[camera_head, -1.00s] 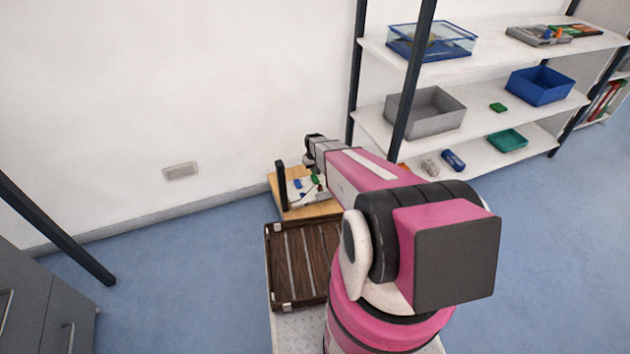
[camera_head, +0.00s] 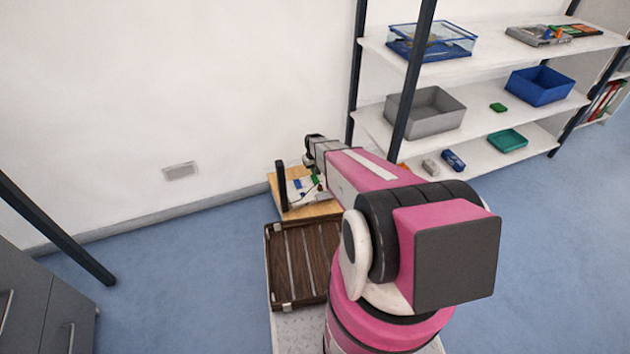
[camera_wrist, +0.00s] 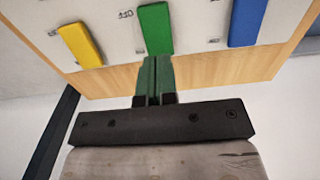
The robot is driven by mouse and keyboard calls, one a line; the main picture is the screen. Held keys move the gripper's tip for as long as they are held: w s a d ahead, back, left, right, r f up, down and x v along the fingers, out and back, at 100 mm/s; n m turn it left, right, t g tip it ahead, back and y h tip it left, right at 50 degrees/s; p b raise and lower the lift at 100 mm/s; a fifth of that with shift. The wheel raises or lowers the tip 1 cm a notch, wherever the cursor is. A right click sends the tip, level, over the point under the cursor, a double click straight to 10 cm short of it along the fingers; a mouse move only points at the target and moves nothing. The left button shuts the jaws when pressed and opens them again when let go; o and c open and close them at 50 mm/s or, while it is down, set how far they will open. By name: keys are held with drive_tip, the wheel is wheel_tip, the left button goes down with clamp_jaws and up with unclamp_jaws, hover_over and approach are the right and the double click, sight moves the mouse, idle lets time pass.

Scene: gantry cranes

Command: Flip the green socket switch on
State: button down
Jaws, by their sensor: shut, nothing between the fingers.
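In the wrist view a white panel on a wooden board carries three coloured pieces in a row: yellow (camera_wrist: 80,45), the green socket switch (camera_wrist: 155,29) in the middle, and blue (camera_wrist: 247,22). A label reading about "110" is printed left of the green one. My gripper (camera_wrist: 154,62) is shut and empty, its fingertips at the lower end of the green switch; I cannot tell whether they touch.
A dark slatted wooden tray (camera_head: 303,265) lies nearer than the board. A shelf rack on the right holds a grey bin (camera_head: 425,112), a blue bin (camera_head: 540,86) and a green tray (camera_head: 507,141). A dark post (camera_head: 410,75) stands near my arm. The wall lies behind.

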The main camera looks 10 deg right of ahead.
drive_tip(key=shift+f, duration=1.25)
idle(0.8)
drive_tip(key=shift+r, duration=3.55)
drive_tip(key=s+r+m, duration=0.2)
drive_tip(key=s+r, duration=2.4)
drive_tip(key=shift+s+r, duration=0.15)
drive_tip(key=shift+r, duration=0.25)
drive_tip(key=shift+f, duration=0.1)
